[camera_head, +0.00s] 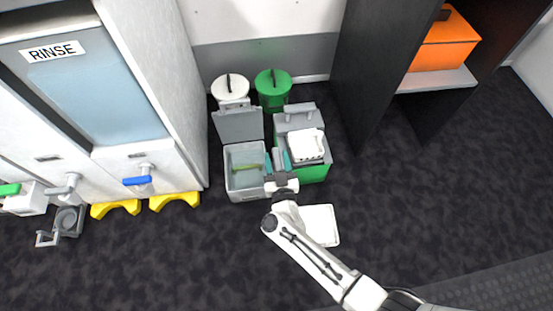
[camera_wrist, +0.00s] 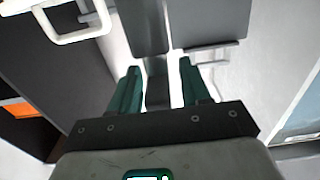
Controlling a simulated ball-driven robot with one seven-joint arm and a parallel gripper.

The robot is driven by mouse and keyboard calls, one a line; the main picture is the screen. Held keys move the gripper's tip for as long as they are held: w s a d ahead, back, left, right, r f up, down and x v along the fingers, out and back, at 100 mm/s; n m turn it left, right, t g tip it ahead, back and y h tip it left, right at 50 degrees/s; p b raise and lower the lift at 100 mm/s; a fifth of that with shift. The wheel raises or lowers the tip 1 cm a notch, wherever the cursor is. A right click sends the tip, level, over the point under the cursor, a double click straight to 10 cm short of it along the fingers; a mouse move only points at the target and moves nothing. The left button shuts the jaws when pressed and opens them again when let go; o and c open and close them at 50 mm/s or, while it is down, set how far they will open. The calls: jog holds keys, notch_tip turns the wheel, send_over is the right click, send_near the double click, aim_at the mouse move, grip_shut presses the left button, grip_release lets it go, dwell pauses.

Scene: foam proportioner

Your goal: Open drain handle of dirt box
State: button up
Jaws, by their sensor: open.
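My gripper (camera_head: 277,162) is open, pointing away from my body at the gap between a grey open-lidded box and a green box. The grey box (camera_head: 232,180) has its lid (camera_head: 238,124) raised and a yellow-green strip inside. The green box (camera_head: 314,174) has a white container on top. I cannot tell which is the dirt box, and no drain handle is clearly identifiable. In the wrist view, my two teal fingers (camera_wrist: 160,78) are apart, with a grey bar (camera_wrist: 156,88) seen between them; contact is unclear.
White (camera_head: 230,88) and green (camera_head: 272,84) lidded buckets stand behind. A cabinet marked RINSE (camera_head: 100,90) stands left, with yellow feet (camera_head: 174,201) below. A dark shelf (camera_head: 365,80) with an orange box (camera_head: 445,45) stands right. A white flat tray (camera_head: 324,224) lies near my arm. The right floor is clear.

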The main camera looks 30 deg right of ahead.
jog(key=shift+w+d, duration=0.2)
jog(key=shift+w, duration=0.35)
grip_shut()
